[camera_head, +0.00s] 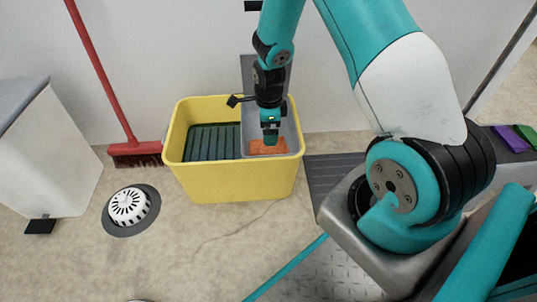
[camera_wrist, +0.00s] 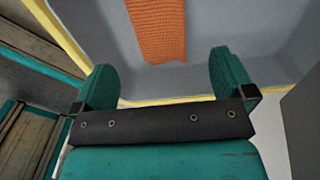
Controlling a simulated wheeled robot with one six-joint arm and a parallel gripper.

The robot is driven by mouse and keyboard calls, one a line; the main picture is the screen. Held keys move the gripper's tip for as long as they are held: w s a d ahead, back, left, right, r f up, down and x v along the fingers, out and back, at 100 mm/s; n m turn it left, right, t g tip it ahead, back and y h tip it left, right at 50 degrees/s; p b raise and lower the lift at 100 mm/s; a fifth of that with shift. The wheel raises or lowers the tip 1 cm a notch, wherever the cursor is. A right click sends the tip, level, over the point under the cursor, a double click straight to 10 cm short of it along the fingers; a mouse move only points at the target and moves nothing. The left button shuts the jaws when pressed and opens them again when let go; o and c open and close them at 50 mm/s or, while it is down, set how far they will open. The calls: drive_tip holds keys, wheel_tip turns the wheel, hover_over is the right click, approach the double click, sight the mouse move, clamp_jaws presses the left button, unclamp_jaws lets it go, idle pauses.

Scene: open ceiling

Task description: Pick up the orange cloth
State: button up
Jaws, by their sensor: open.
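The orange cloth (camera_head: 268,147) lies in the grey compartment (camera_head: 290,128) at the right side of a yellow bucket (camera_head: 232,183). In the wrist view the cloth (camera_wrist: 157,28) is a textured strip at the top, beyond my fingertips and roughly centred between them. My gripper (camera_head: 270,138) is over the grey compartment, pointing down, just above the cloth in the head view. In the wrist view my gripper (camera_wrist: 168,75) shows two teal fingers spread apart with nothing between them. My gripper hides part of the cloth in the head view.
A dark green ribbed insert (camera_head: 210,142) fills the bucket's left side. A red broom (camera_head: 133,150) leans on the wall at left. The floor before the bucket is clear.

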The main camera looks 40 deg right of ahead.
sight(256, 147)
wheel_tip(256, 147, down, 8)
drive_tip(key=b, duration=0.5)
drive_tip(key=shift+r+b, duration=0.2)
drive_tip(key=shift+b, duration=0.2)
drive_tip(key=shift+r, duration=0.1)
drive_tip(key=shift+c, duration=0.5)
drive_tip(key=c, duration=1)
